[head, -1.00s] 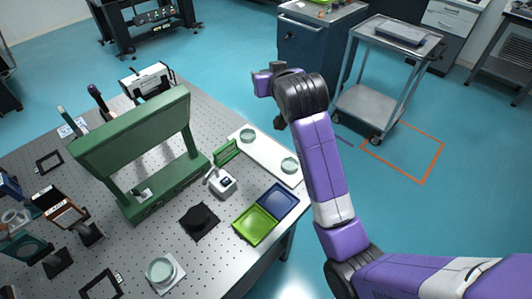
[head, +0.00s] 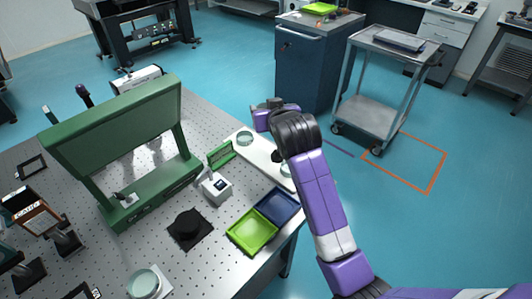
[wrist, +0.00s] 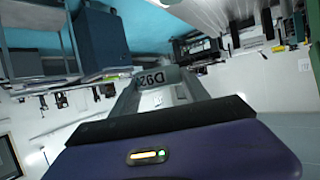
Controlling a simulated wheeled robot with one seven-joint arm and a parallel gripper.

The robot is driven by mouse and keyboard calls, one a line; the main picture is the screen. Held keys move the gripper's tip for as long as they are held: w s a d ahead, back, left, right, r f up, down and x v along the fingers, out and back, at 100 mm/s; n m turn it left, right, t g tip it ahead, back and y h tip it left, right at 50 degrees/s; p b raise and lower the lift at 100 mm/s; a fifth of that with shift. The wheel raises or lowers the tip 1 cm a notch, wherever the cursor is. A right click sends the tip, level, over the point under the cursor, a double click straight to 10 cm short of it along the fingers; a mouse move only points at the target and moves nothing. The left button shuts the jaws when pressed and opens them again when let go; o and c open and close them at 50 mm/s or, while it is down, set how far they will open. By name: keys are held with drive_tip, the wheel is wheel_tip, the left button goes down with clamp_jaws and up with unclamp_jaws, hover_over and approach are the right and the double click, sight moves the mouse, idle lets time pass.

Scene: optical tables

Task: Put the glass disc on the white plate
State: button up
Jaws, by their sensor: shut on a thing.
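My gripper (wrist: 162,90) is shut on a pale grey-green piece (wrist: 160,75) with dark lettering, which I take to be the glass disc; it is seen edge-on between the fingers. In the head view my purple hand is over the table's far right edge, and its fingertips and load are hidden. A long white plate (head: 262,155) lies below and left of my wrist. It carries one pale green glass disc (head: 245,138) at its far end and another (head: 287,170) at its near end, partly covered by my arm. Another glass disc (head: 145,283) rests on a white square at the front.
A green frame (head: 130,125) stands tall on the perforated table. A small white device (head: 215,188), a black round piece (head: 188,223), a lime tray (head: 252,232) and a blue tray (head: 278,205) are nearby. A cart (head: 365,115) and cabinet (head: 318,60) stand beyond.

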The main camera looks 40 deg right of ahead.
sight(266, 156)
wheel_tip(266, 156, down, 16)
drive_tip(key=shift+r, duration=0.1)
idle(0.4)
drive_tip(key=o, duration=1.5)
drive_tip(key=shift+f, duration=0.2)
drive_tip(key=shift+r, duration=0.1)
drive_tip(key=shift+a+r, duration=0.1)
drive_tip(key=v, duration=1.1)
drive_tip(key=shift+s, duration=0.3)
drive_tip(key=shift+s+a+r, duration=0.1)
drive_tip(key=shift+r, duration=0.05)
